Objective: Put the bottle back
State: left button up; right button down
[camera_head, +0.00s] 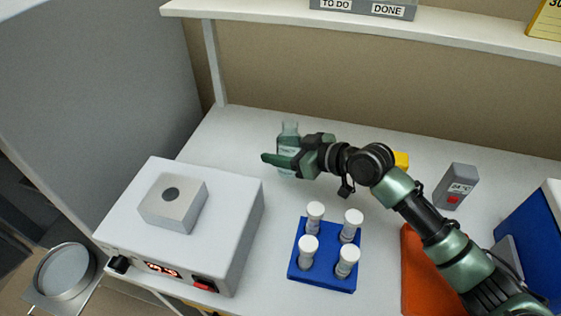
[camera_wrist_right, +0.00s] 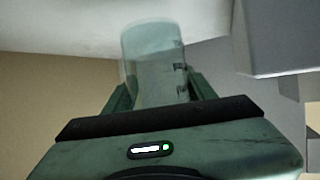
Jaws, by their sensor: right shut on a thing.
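A clear glass bottle (camera_head: 290,130) is near the back of the white bench, behind the white heater box. My right gripper (camera_head: 284,162) reaches in from the right and is shut on the bottle around its body. In the right wrist view the bottle (camera_wrist_right: 155,60) sits between the two green fingers, with graduation marks on its side. The gripper hides part of the bottle in the head view, and I cannot tell whether its base touches the bench. My left gripper is not in view.
A white heater box (camera_head: 245,225) with a grey block stands left front. A blue rack (camera_head: 322,283) of white-capped vials is at front centre. A grey timer (camera_head: 456,186), a yellow item (camera_head: 401,160) and an orange mat (camera_head: 425,275) lie right. A shelf (camera_head: 450,38) overhangs the back.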

notch_tip(320, 180, down, 4)
jog(key=shift+r, duration=0.1)
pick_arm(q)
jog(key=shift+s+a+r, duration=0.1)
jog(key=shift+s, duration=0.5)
pick_arm(e)
jog(key=shift+f, duration=0.45)
jog(key=c, duration=0.9)
grip_release()
jog(key=shift+f, duration=0.25)
jog(key=o, duration=0.4)
jog(key=shift+r, duration=0.1)
jog(key=shift+r, duration=0.1)
jog(key=shift+s+d+r, duration=0.1)
jog(key=shift+d, duration=0.1)
pick_arm(q)
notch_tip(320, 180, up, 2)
jog(key=p, duration=0.2)
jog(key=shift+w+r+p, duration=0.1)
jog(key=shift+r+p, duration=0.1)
jog(key=shift+p, duration=0.1)
pick_arm(e)
jog(key=v, duration=1.1)
jog(key=shift+s+d, duration=0.2)
